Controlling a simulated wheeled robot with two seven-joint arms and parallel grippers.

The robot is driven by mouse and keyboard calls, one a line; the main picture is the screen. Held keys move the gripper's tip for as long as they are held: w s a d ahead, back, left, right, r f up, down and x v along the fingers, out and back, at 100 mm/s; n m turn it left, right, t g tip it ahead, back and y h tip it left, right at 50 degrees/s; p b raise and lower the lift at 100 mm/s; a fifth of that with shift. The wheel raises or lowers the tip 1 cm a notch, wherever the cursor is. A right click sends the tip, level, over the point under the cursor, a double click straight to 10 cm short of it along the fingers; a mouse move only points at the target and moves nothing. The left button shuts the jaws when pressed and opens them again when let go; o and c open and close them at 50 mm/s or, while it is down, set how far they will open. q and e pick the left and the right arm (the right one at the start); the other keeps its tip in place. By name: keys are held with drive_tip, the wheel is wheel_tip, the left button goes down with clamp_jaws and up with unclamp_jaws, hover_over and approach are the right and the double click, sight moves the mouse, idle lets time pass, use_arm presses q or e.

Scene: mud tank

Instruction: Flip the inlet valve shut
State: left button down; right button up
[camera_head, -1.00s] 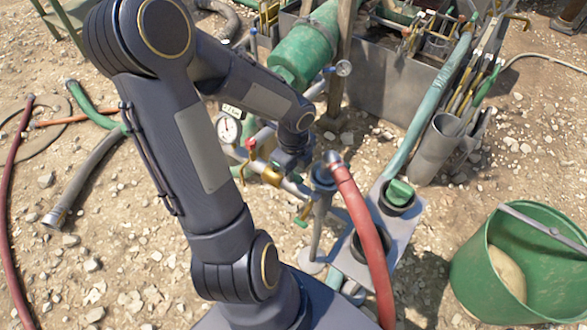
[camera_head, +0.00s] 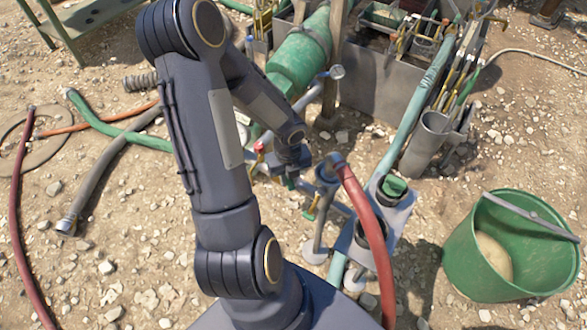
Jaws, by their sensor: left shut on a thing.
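My left gripper (camera_head: 292,163) is down at the pipework in the middle of the camera_head view, left of the red hose (camera_head: 368,230). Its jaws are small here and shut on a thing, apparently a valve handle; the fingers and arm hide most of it. A red handle (camera_head: 260,148) shows just left of the gripper. A small green part (camera_head: 290,183) shows just under it. A green handle (camera_head: 308,214) is on the pipework lower down. I cannot tell which handle belongs to the inlet valve. My right gripper is not in view.
A blue-grey standpipe (camera_head: 322,205) stands close right of the gripper and carries the red hose. A grey plate with round ports (camera_head: 393,218) is farther right. A green bucket (camera_head: 460,262) stands at lower right. Loose hoses (camera_head: 95,180) lie on gravel at left.

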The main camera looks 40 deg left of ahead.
use_arm(q)
drive_tip(key=s+a+m+p, duration=0.1)
drive_tip(key=m+p, duration=0.2)
drive_tip(key=s+a+m+p, duration=0.1)
drive_tip(key=a+m+p, duration=0.1)
drive_tip(key=m+p, duration=0.2)
drive_tip(key=s+a+m+p, duration=0.1)
drive_tip(key=a+m+p, duration=0.1)
drive_tip(key=m+p, duration=0.1)
drive_tip(key=shift+s+m+p, duration=0.2)
drive_tip(key=shift+m+p, duration=0.1)
drive_tip(key=shift+p, duration=0.45)
drive_tip(key=c, duration=1.3)
unclamp_jaws()
drive_tip(key=shift+d, duration=0.1)
wheel_tip(320, 180, up, 8)
drive_tip(key=p, duration=0.4)
